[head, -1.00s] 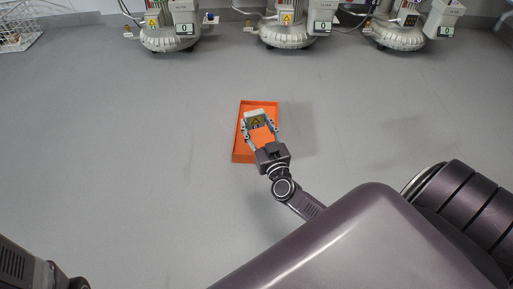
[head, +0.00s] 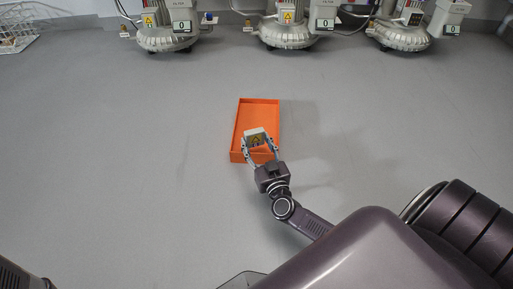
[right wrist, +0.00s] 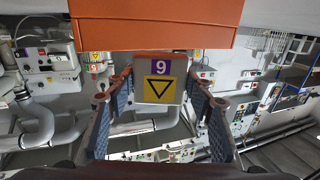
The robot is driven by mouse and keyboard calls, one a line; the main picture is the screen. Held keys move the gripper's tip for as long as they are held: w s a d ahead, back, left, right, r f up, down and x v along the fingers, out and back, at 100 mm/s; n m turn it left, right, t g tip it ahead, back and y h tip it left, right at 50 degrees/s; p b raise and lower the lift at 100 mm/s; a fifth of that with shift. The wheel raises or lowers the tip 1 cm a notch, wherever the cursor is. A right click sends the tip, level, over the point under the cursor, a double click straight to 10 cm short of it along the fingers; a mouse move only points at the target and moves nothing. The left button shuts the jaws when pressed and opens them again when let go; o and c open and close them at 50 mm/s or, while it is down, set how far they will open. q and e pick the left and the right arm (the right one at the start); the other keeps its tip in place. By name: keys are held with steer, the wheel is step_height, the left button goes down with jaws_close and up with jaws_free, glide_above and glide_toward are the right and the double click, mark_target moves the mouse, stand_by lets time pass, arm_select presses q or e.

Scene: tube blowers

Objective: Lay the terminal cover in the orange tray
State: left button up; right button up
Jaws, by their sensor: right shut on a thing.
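The terminal cover (head: 257,134) is a small pale box with a dark and yellow warning label. In the right wrist view the cover (right wrist: 158,82) shows a purple 9 and a triangle on yellow. My right gripper (head: 261,148) is shut on it, with one finger on each side. The orange tray (head: 258,112) lies on the grey floor, and its visible inside is empty. In the head view the cover overlaps the near part of the tray; I cannot tell its height above it. My left gripper is not in view.
Several pale machines on round bases, such as the middle pump (head: 287,34), stand along the far wall. A white wire basket (head: 17,36) is at the far left. The grey floor around the tray is clear.

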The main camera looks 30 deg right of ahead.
steer(key=shift+r, duration=0.1)
steer(key=shift+f, duration=0.65)
steer(key=o, duration=1.5)
steer(key=shift+o, duration=0.2)
